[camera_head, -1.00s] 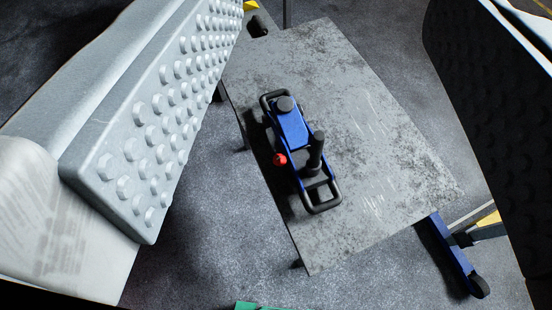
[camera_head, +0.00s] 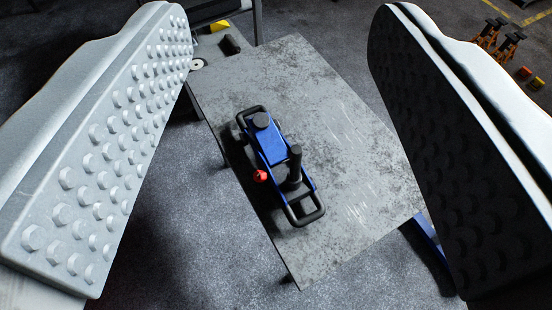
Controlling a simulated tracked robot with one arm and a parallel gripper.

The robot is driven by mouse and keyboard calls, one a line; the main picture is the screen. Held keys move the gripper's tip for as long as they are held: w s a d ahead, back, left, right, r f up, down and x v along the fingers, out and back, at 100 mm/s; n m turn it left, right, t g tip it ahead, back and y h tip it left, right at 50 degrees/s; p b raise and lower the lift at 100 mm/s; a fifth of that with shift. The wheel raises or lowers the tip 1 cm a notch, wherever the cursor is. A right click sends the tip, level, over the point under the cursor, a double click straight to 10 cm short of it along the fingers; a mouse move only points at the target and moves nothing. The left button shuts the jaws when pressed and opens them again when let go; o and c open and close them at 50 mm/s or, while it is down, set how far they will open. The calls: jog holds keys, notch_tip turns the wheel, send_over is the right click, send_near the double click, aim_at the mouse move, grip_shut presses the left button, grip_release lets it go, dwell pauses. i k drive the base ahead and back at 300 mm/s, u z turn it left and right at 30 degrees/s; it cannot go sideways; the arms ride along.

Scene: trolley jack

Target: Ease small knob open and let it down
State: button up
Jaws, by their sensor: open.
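The blue trolley jack (camera_head: 270,152) stands on a worn grey metal table (camera_head: 350,150). It has black bar handles at both ends and a round dark pad at its far end. A short dark upright post (camera_head: 295,163) rises near its front end. The small red knob (camera_head: 260,176) sticks out from the jack's left side. My gripper (camera_head: 283,22) is open, its two studded grey jaws framing the view left and right. The jack lies between them in the picture but well beyond them, and nothing is held.
A side surface with a yellow item (camera_head: 219,27) and a dark object (camera_head: 231,44) adjoins the table's far left. Orange stands (camera_head: 490,33) are on the floor at the far right. A blue part (camera_head: 428,240) shows beside the right jaw. The table's right half is bare.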

aim_at(260, 177)
jog(key=u, duration=0.5)
jog(key=k, duration=1.15)
jog(key=z, duration=0.25)
jog(key=i, duration=1.65)
jog(key=u, duration=0.4)
